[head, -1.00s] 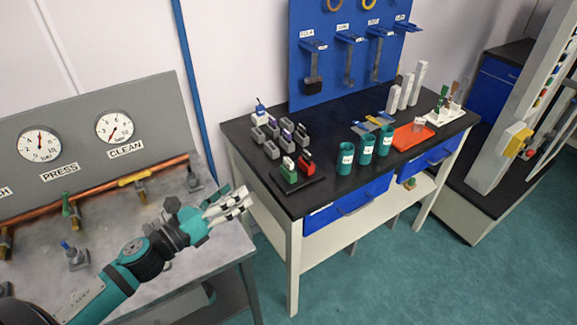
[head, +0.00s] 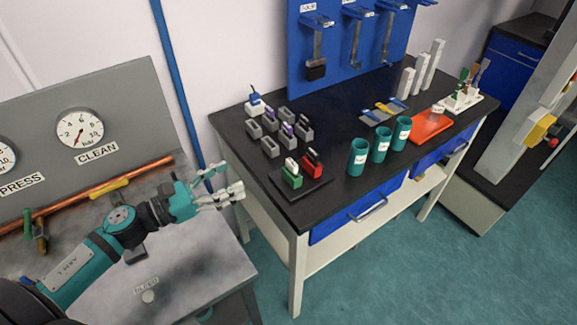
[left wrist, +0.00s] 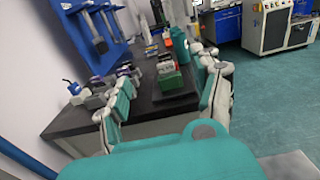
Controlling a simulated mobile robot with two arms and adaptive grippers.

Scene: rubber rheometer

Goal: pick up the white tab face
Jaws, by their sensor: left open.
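A white tab (head: 291,166) stands upright in a green block (head: 291,180) on a dark plate near the left front of the black-topped table. A red block (head: 312,166) with a dark piece in it stands just right of it. The green block also shows in the left wrist view (left wrist: 171,82), between my fingers but farther ahead. My left gripper (head: 230,180) is open and empty, left of the table's left edge and apart from the blocks. My right gripper is not in view.
Several grey blocks (head: 270,147) stand behind the green block. Teal cups (head: 358,158) and an orange tray (head: 432,127) are to the right. A blue tool board (head: 340,45) rises behind. A grey bench with gauges (head: 80,133) is at the left.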

